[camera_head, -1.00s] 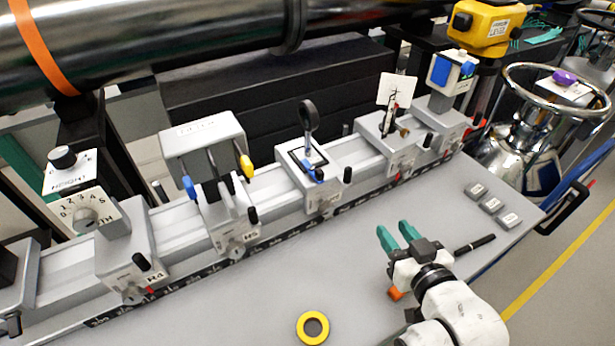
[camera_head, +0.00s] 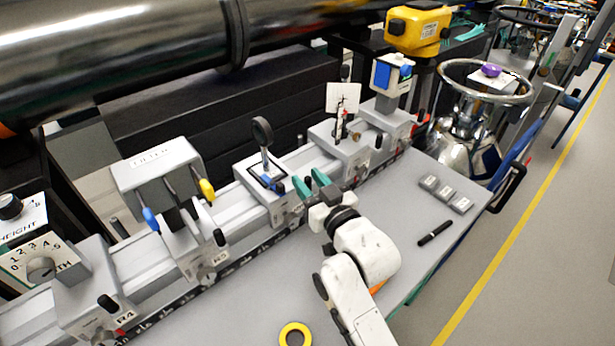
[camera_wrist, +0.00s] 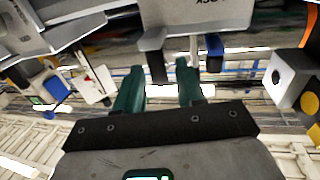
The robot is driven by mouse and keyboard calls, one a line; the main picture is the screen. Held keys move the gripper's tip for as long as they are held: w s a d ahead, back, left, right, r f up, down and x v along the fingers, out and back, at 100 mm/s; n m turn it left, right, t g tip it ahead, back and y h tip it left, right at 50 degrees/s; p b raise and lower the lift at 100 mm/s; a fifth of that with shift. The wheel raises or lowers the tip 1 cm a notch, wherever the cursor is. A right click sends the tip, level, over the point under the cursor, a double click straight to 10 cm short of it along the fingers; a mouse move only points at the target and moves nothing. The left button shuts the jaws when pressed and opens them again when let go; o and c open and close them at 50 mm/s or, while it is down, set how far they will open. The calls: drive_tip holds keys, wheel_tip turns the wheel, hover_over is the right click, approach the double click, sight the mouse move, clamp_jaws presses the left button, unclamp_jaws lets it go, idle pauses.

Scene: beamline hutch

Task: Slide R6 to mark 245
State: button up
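The rail carriage with the dark round lens (camera_head: 265,196) sits after the carriages labelled R4 (camera_head: 97,309) and R5 (camera_head: 193,242); its own label is not legible, so I cannot confirm that it is R6. My gripper (camera_head: 307,179) is open, with two teal fingers beside this carriage's front right side. In the wrist view, my gripper (camera_wrist: 158,70) has a dark peg (camera_wrist: 157,67) in line with the gap between its fingers, below a grey block (camera_wrist: 195,18) with upside-down lettering. I cannot tell whether they touch. Scale mark 245 is not readable.
A carriage with a white card (camera_head: 343,100) and one with a blue-faced box (camera_head: 390,76) stand farther right. The bench holds small grey blocks (camera_head: 445,193), a black pen (camera_head: 435,232) and a yellow tape ring (camera_head: 295,335).

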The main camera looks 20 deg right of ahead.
drive_tip(key=shift+w, duration=0.5)
clamp_jaws()
